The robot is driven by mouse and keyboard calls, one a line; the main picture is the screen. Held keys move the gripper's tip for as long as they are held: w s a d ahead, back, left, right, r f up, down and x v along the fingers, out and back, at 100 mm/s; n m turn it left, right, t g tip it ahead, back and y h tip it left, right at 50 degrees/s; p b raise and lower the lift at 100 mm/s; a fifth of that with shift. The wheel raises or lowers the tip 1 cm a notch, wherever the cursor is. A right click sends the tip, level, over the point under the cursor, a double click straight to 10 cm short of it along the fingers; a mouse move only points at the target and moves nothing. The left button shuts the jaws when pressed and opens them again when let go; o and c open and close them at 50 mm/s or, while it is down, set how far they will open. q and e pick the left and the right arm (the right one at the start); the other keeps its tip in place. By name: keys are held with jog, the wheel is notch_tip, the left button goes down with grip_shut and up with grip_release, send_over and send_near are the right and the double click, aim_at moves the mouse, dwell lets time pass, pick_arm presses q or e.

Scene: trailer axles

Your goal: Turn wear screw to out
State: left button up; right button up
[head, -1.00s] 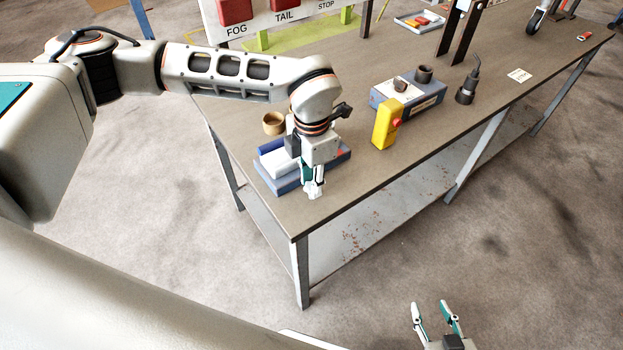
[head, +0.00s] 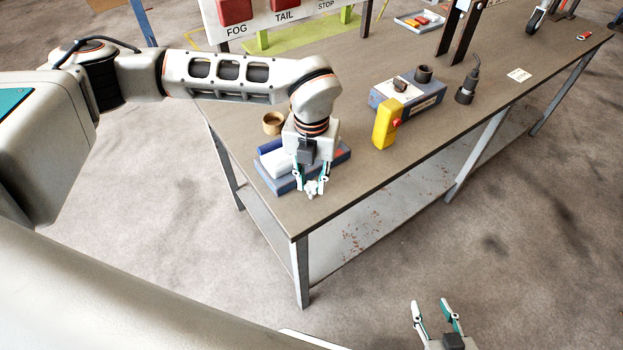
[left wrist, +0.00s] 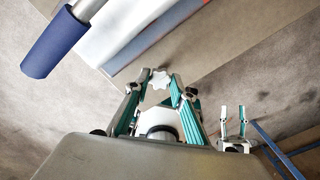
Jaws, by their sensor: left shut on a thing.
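The wear screw shows as a white lobed knob (left wrist: 159,79) in the left wrist view, at the front side of a blue-grey block (head: 284,188) on the table's near left corner. My left gripper (head: 312,190) points down at the block's front in the head view. Its fingers are shut on the white knob, one fingertip on each side. The knob (head: 315,187) is partly hidden by the fingers in the head view. My right gripper (head: 437,308) is open and empty at the bottom of the head view, away from the table.
A white body and a blue cylinder (left wrist: 48,45) lie on the block. A brass ring (head: 273,123) stands behind it. A yellow device (head: 387,123) and a blue-grey box (head: 427,106) stand to the right. Bare tabletop lies between block and yellow device.

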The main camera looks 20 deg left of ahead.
aim_at(311, 186)
pick_arm(q)
jog(key=shift+n, duration=0.3)
dwell(0.4)
jog(key=o, duration=1.1)
jog(key=shift+r, duration=0.1)
notch_tip(311, 186, up, 12)
jog(key=shift+f, duration=0.1)
